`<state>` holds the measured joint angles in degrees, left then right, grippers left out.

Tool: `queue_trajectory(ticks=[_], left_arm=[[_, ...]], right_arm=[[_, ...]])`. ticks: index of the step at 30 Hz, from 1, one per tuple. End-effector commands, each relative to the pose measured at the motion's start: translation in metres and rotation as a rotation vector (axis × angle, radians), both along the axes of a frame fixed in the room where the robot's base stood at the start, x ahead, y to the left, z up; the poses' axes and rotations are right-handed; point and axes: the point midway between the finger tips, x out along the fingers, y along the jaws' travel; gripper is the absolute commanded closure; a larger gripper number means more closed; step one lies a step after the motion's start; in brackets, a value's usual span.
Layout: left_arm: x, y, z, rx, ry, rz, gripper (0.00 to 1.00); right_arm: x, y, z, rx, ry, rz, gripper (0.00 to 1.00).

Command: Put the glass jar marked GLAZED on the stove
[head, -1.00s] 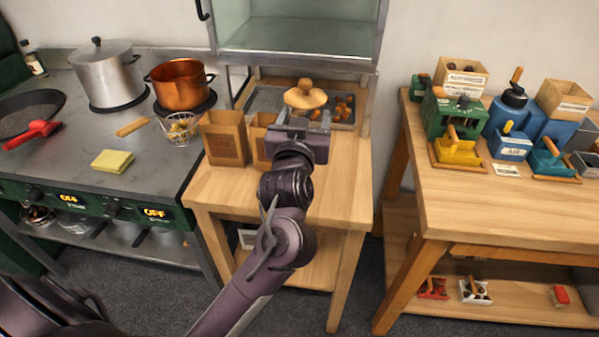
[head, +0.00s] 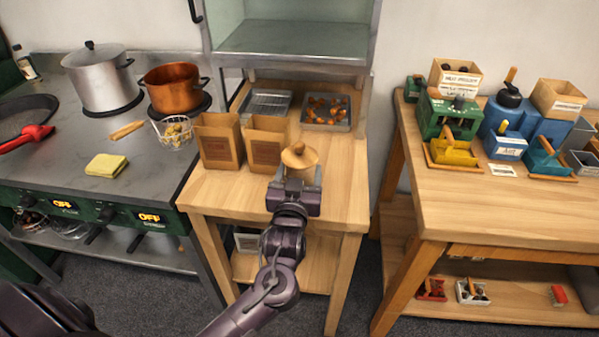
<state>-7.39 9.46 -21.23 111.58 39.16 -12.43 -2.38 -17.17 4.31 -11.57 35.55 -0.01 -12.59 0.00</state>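My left gripper (head: 296,180) is over the front of the small wooden table. It appears shut on a jar with a round wooden lid (head: 299,156) and knob. The gripper hides most of the jar's body, and I can read no marking on it. Whether the jar touches the tabletop I cannot tell. The stove (head: 70,142) stands at the left with a grey top. On it are a silver pot (head: 98,82), a copper pot (head: 172,90) and a dark pan (head: 22,115). My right gripper is out of view.
Two brown paper bags (head: 219,143) (head: 266,148) stand left of the jar. Behind are an empty tray (head: 266,93) and a chestnut tray (head: 327,126). A wire basket (head: 173,133), wooden piece (head: 127,130) and yellow cloth (head: 106,166) lie on the stove.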

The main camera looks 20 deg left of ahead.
Motion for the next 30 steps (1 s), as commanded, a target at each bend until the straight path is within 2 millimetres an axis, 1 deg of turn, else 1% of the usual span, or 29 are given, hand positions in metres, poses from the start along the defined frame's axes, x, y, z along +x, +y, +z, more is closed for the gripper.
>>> queue_trajectory(ticks=[3, 6, 7, 12, 19, 22, 26, 30], left_arm=[[0.000, 0.000, 0.001, 0.000, -0.002, 0.000, 0.70], [0.000, 0.000, -0.002, 0.000, -0.002, 0.000, 0.70], [0.000, 0.000, -0.003, 0.000, 0.000, 0.000, 0.34], [0.000, 0.000, -0.002, 0.000, 0.000, 0.000, 0.14], [0.000, 0.000, -0.002, 0.000, 0.000, 0.000, 0.14], [0.000, 0.000, 0.003, -0.001, -0.001, 0.000, 0.14], [-0.016, -0.005, -0.001, -0.002, 0.002, -0.002, 0.14], [-0.045, -0.013, -0.002, -0.003, 0.002, -0.002, 0.14]], right_arm=[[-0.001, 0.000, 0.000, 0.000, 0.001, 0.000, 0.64], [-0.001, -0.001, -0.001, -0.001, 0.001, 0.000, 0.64], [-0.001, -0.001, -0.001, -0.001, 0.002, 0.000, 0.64], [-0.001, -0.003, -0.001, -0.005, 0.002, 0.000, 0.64], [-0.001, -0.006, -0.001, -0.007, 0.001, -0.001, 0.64], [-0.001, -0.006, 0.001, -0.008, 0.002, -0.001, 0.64], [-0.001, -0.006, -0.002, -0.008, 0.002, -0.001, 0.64], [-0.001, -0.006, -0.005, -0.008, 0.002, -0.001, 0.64]])
